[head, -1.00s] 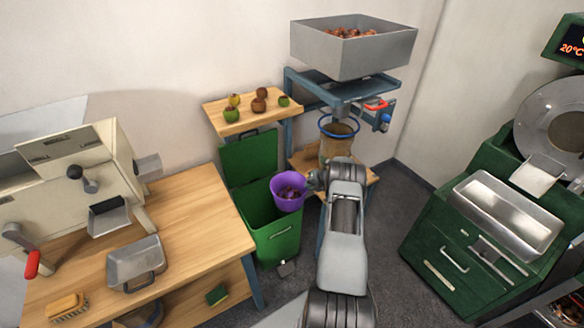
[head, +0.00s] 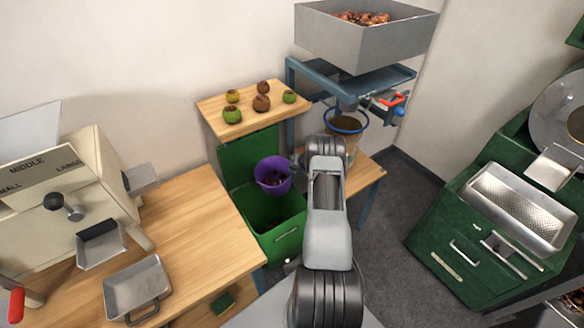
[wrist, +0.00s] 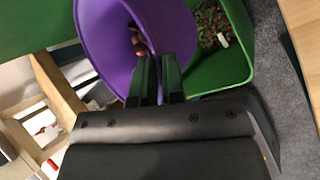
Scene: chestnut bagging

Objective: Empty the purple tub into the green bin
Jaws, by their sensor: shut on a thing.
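The purple tub (head: 272,176) is held in the air over the open green bin (head: 281,245), towards its back. Several brown chestnuts lie inside the tub, which looks roughly upright or slightly tilted in the head view. My gripper (wrist: 157,75) is shut on the tub's wall; the tub (wrist: 118,40) fills the upper middle of the wrist view. In the head view my arm hides the fingertips. The green bin (wrist: 238,70) shows beyond the tub in the wrist view, with mixed brown and green scraps inside. Its lid (head: 247,150) stands open against the back.
A wooden bench (head: 205,215) with a grading machine (head: 50,215) and metal scoop (head: 137,288) is left of the bin. A shelf (head: 270,120) with several fruits is above it. A blue stand with a hopper (head: 365,45) is behind my arm. Dark floor lies right.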

